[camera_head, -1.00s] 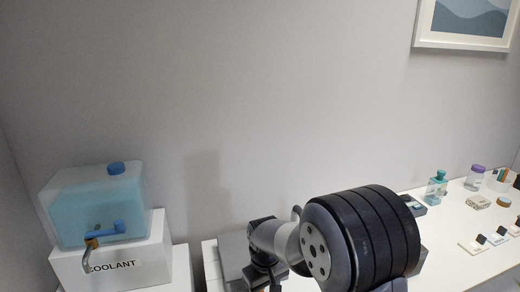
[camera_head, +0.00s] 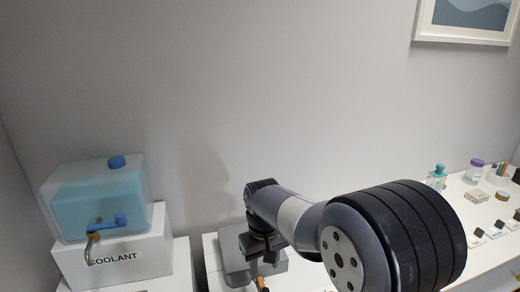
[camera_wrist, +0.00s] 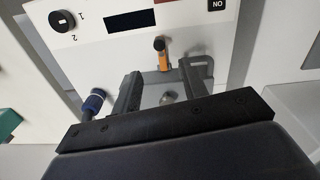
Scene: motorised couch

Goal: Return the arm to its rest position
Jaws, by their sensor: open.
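My arm reaches across the lower middle of the head view. Its end, with my gripper (camera_head: 264,256), hangs over a grey device (camera_head: 234,265) on the white table. In the wrist view my gripper (camera_wrist: 160,72) is open, with its two dark fingers apart. An orange piece with a black end (camera_wrist: 163,58) shows between and beyond the fingertips. I cannot tell whether a finger touches it. Nothing is clearly held. My own wrist housing hides the lower part of the wrist view.
A translucent coolant tank (camera_head: 98,205) with a blue cap and tap stands on a white block at left. Small bottles (camera_head: 437,176) and blocks sit on the table at right. The wrist view shows a white panel (camera_wrist: 197,38) with a dial (camera_wrist: 62,21), and a blue-ended part (camera_wrist: 94,100).

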